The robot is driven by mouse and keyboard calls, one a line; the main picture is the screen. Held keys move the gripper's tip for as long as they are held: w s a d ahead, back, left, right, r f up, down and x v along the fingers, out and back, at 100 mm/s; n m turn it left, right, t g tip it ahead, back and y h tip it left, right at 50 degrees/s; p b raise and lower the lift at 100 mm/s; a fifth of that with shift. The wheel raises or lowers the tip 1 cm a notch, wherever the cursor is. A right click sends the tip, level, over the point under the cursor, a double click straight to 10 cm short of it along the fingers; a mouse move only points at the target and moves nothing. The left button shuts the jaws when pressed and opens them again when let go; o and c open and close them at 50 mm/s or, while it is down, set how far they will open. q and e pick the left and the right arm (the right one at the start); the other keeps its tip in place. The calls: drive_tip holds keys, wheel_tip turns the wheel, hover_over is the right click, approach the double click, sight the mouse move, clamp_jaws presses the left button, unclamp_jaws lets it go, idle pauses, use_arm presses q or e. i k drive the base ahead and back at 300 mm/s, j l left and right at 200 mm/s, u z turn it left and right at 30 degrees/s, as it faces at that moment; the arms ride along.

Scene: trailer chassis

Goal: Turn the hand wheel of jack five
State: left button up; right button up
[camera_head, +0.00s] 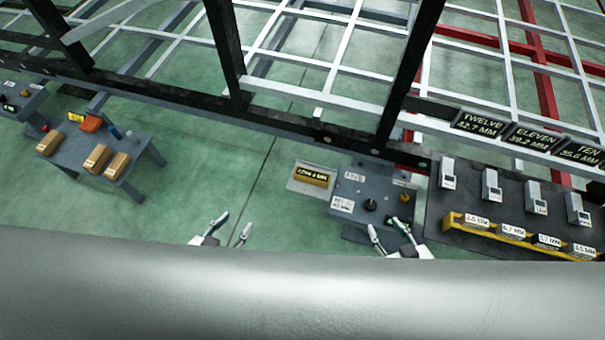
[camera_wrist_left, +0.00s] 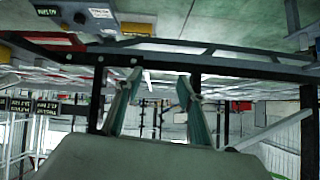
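A grey jack unit (camera_head: 345,190) sits below the trailer's dark beam, right of centre in the head view. A dark round knob (camera_head: 370,205), possibly the hand wheel, stands on it between small white labels too blurred to read surely. A similar dark knob shows near the top left in the left wrist view (camera_wrist_left: 80,18). My left gripper (camera_head: 235,222) is open and empty over the green floor, left of the unit and apart from it. Its spread fingers show in the left wrist view (camera_wrist_left: 158,78). My right gripper (camera_head: 384,226) is open and empty at the unit's near edge.
A yellow labelled block (camera_head: 311,176) lies left of the jack unit. A dark table (camera_head: 437,220) on the right holds several grey devices and a yellow rack (camera_head: 480,232). A grey bench (camera_head: 130,150) with brown boxes stands left. Open floor lies between.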

sight(369, 205)
drive_tip(key=l+z, duration=0.15)
drive_tip(key=z, duration=0.25)
drive_tip(key=i+l+z, duration=0.1)
drive_tip(key=z, duration=0.25)
drive_tip(key=i+z, duration=0.1)
drive_tip(key=z, duration=0.3)
drive_tip(key=i+l+z, duration=0.1)
drive_tip(key=z, duration=0.25)
